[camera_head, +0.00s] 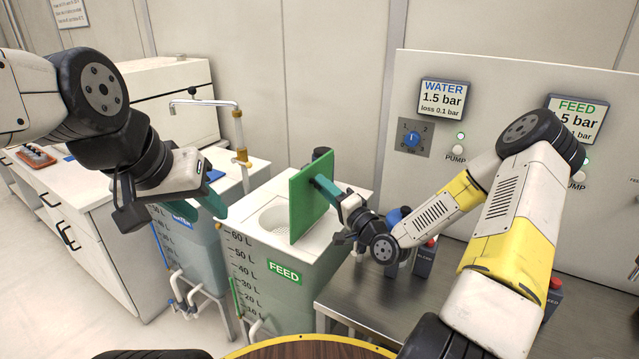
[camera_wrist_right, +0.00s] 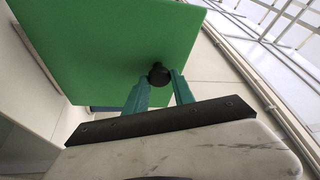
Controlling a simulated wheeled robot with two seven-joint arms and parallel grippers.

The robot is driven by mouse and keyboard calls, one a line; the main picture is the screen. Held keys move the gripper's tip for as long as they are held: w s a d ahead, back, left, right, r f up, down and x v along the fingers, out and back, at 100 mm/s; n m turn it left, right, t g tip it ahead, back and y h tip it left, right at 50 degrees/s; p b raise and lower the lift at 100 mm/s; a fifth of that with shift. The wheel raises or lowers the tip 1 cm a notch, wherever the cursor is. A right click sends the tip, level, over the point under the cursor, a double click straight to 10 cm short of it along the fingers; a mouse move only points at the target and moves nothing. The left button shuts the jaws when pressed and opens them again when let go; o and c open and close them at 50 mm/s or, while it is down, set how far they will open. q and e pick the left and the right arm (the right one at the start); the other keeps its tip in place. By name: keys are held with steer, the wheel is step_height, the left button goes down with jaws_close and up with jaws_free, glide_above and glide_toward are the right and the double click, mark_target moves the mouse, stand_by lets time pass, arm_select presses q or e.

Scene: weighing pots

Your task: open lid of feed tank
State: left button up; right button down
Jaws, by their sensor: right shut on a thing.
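The feed tank (camera_head: 290,303) is a pale green tank with a white top and a green FEED label. Its green lid (camera_head: 308,208) stands steeply tilted up over the top, and a round opening (camera_head: 272,219) shows beside it. The lid's face also fills much of the right wrist view (camera_wrist_right: 100,45). My right gripper (camera_head: 322,186) is shut on the lid's black knob (camera_wrist_right: 158,74), with a finger on each side of it. My left gripper (camera_head: 214,204) is near the water tank, left of the feed tank; its finger gap is unclear.
The water tank (camera_head: 190,245) stands left of the feed tank, with a tap (camera_head: 238,130) behind. A metal table (camera_head: 350,300) with bottles is at the right, in front of the panel (camera_head: 400,85) with WATER and FEED displays.

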steer(key=c, duration=1.1)
jaws_free()
steer(key=shift+s+f, duration=0.1)
steer(key=v, duration=0.7)
steer(key=shift+s+d, duration=0.2)
steer(key=shift+s, duration=0.05)
